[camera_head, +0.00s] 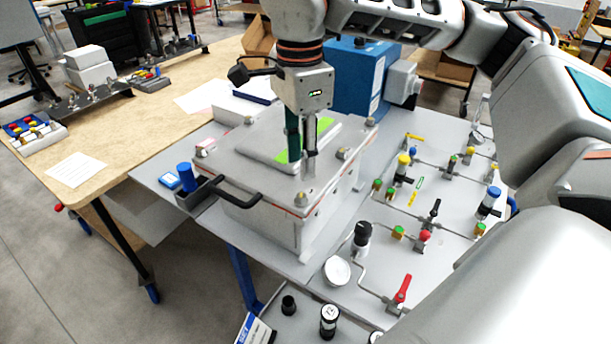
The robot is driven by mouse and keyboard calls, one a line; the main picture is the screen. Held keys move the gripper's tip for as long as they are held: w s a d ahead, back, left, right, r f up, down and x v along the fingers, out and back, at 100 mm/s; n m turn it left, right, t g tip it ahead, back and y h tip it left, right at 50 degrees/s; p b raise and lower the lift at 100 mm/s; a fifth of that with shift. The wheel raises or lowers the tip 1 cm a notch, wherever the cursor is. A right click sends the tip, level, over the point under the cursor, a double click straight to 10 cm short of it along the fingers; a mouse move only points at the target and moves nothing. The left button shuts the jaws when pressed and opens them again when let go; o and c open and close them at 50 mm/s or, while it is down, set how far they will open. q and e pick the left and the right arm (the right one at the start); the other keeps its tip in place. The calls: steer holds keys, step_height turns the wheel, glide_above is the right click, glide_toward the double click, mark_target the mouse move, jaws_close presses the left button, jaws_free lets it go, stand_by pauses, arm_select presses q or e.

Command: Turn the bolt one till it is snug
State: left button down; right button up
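The analyser box (265,218) is a grey housing with a flat lid (235,150) and a raised centre panel with a green strip. Bolts with round heads sit around the lid's rim: the near-corner bolt (301,199), the right bolt (343,152), the far-right bolt (369,122), the back-left bolt (249,121) and the left bolt (201,150). No label shows which is bolt one. My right gripper (303,172) points down over the lid, just above and behind the near-corner bolt in the picture. Its narrow fingers are close together; their grip and any contact are unclear. My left gripper is out of view.
A black handle (236,189) and a small tray (198,194) with a blue-capped item stick out at the left front. A panel of valves and pipes (430,205) lies to the right. A blue cabinet (350,78) stands behind. A wooden bench (125,140) is at left.

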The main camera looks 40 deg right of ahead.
mark_target(301, 195)
steer(key=shift+f, duration=3.95)
jaws_close()
